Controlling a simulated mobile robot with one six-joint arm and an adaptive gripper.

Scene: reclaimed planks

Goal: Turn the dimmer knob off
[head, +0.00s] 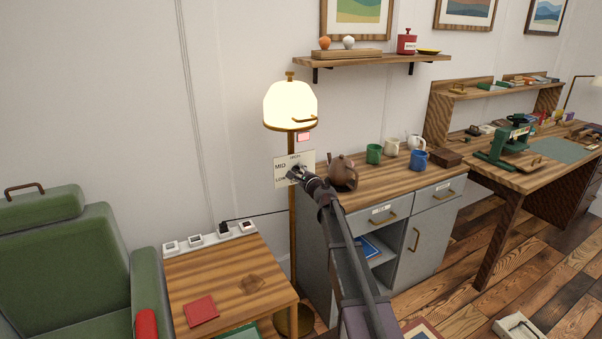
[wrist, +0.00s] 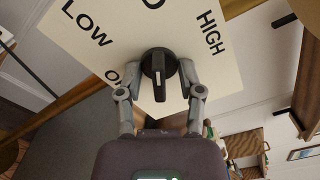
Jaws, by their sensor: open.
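The dimmer knob (wrist: 158,74) is a dark round dial with a raised bar, on a cream plate (wrist: 100,30). In the wrist view its bar runs nearly up and down, and I cannot tell which end is the pointer. LOW and HIGH are readable; another label at lower left is partly hidden by a finger. My gripper (wrist: 159,88) is open, with one finger on each side of the knob; contact is unclear. The lamp (head: 290,104) above is lit.
A brown teapot (head: 342,173) stands close to the right of my gripper on a cabinet, with several mugs (head: 391,147) behind. A side table (head: 222,281) with a red book and a green armchair (head: 70,260) are at left.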

